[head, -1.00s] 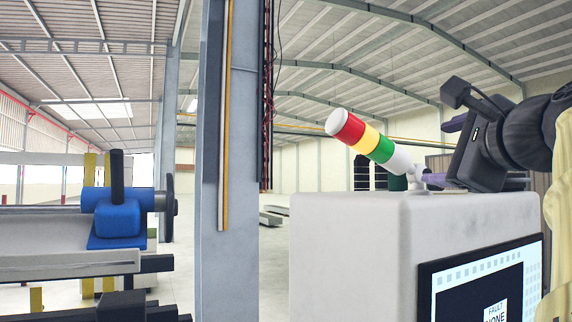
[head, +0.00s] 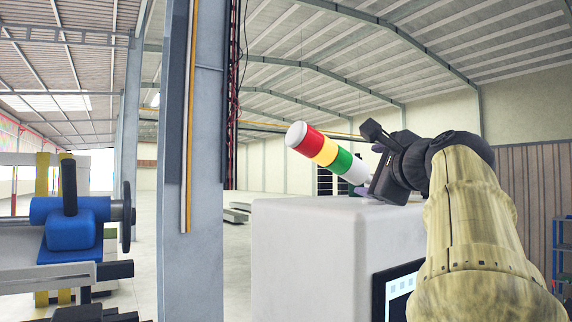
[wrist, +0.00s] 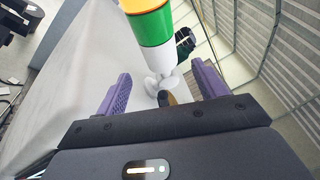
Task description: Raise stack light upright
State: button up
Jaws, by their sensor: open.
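The stack light (head: 325,152) has red, yellow and green bands with white ends. It is tilted up and to the left above the top of a white cabinet (head: 310,240). In the wrist view its green band and white base end (wrist: 158,45) run down to a small white hinge mount on the cabinet top. My gripper (wrist: 160,88) is open, with its purple fingers on either side of the hinge area and apart from it. In the head view my gripper's dark body hides the stack light's lower end.
A grey column (head: 190,130) stands left of the cabinet. A machine with a blue block (head: 70,225) is at the far left. A screen (head: 398,290) is on the cabinet's side. A blue shelf (head: 562,250) stands at the far right.

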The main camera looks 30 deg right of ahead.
aim_at(360, 170)
jog(key=p+x, duration=0.3)
jog(key=x, duration=0.4)
jog(key=shift+w+d+r, duration=0.1)
jog(key=shift+w+d, duration=0.2)
jog(key=shift+w, duration=0.35)
jog(key=shift+s, duration=0.1)
jog(key=c, duration=1.4)
